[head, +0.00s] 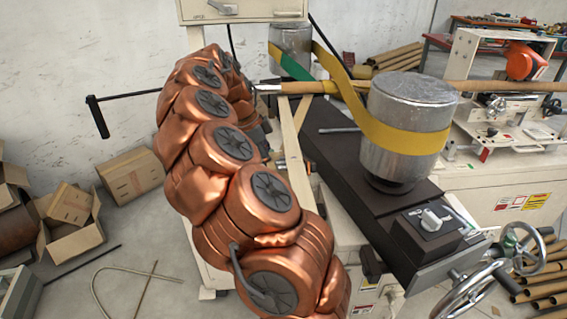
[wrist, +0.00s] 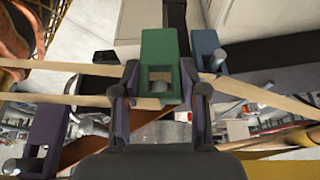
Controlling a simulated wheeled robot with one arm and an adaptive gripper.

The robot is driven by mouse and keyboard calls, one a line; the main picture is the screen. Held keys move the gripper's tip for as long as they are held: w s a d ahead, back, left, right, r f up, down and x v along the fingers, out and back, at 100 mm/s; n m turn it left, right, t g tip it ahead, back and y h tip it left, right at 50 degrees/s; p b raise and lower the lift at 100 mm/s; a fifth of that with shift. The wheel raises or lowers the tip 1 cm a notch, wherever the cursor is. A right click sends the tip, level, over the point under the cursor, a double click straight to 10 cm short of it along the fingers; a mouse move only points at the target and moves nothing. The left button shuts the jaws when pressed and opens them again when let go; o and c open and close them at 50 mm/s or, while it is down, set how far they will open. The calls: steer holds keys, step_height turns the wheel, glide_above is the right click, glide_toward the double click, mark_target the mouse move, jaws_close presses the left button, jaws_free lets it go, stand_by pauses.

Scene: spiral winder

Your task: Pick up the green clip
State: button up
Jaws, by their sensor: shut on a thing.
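The green clip (wrist: 160,52) shows at the upper middle of the wrist view, a flat green block with a square opening near its lower end. My gripper (wrist: 160,92) has its dark fingers on either side of the clip's lower part, shut on it. Pale tan strips run to the clip from both sides; I cannot tell whether it still touches them. In the head view my copper-coloured arm fills the middle, and I cannot make out the gripper or the clip there.
In the wrist view, a blue clip (wrist: 206,52) stands close on the right and a purple clip (wrist: 44,130) at the left. In the head view, the winder has a metal drum (head: 405,115) with a yellow belt (head: 395,142). Cardboard boxes (head: 130,173) lie left.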

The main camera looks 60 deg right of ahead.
steer(key=w+a+r+b, duration=0.1)
steer(key=w+a, duration=0.7)
steer(key=w, duration=0.2)
steer(key=shift+w+a, duration=0.3)
steer(key=shift+w, duration=0.05)
steer(key=w+a+p, duration=0.3)
steer(key=w+a, duration=0.2)
steer(key=w, duration=0.1)
steer(key=shift+w+p, duration=0.3)
stand_by(1.2)
steer(key=shift+a+r, duration=0.1)
